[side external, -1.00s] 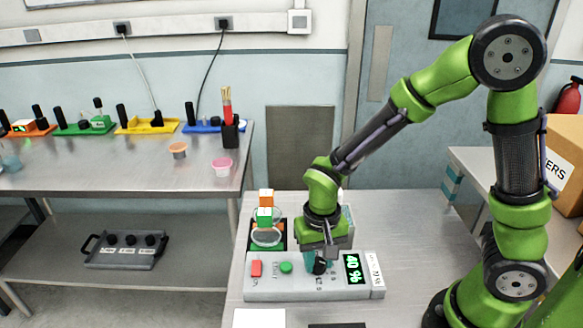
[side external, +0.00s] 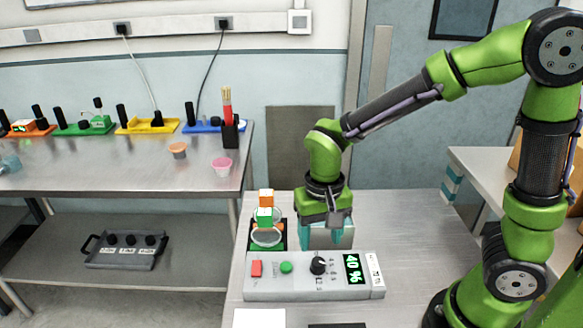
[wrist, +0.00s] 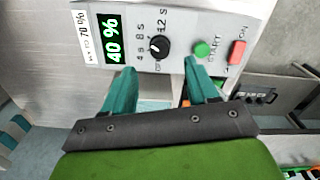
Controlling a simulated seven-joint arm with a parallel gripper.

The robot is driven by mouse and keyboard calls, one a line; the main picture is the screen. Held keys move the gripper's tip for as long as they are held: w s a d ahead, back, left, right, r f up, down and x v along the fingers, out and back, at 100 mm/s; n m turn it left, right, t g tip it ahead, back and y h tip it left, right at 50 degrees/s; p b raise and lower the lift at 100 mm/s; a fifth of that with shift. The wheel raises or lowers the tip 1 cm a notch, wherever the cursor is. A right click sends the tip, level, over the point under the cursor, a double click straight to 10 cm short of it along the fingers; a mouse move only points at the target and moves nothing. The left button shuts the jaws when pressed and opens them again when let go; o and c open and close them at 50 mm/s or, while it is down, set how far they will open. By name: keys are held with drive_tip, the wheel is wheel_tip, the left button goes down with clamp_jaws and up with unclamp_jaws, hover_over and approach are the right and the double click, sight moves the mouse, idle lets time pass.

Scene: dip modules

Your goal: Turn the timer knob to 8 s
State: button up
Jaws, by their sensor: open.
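The timer knob (side external: 318,265) is black and sits on the grey control box (side external: 262,290), between the green button and the display. In the wrist view the knob (wrist: 159,46) has marks around it that read about 4, 8 and 12 s. Its pointer is too small to read surely. My gripper (side external: 326,236) hangs just behind the box, clear of the knob. In the wrist view my gripper (wrist: 161,84) shows two teal fingers spread apart with nothing between them, and the knob lies beyond their tips.
The box carries a red ON switch (side external: 257,268), a green START button (side external: 286,267) and a display (side external: 353,268) reading 40 %. Orange, white and green cubes (side external: 265,206) stand by a clear round dish (side external: 266,237) behind its left end.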

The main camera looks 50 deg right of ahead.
sight(317, 261)
wheel_tip(317, 261, up, 10)
idle(0.3)
drive_tip(key=s+d+r+n+t+y, duration=0.2)
drive_tip(key=s+d+r+t, duration=0.1)
drive_tip(key=s+d+t, duration=0.2)
drive_tip(key=shift+s+d+r+t, duration=0.2)
drive_tip(key=shift+s+d+t, duration=0.1)
drive_tip(key=shift+s+t, duration=0.65)
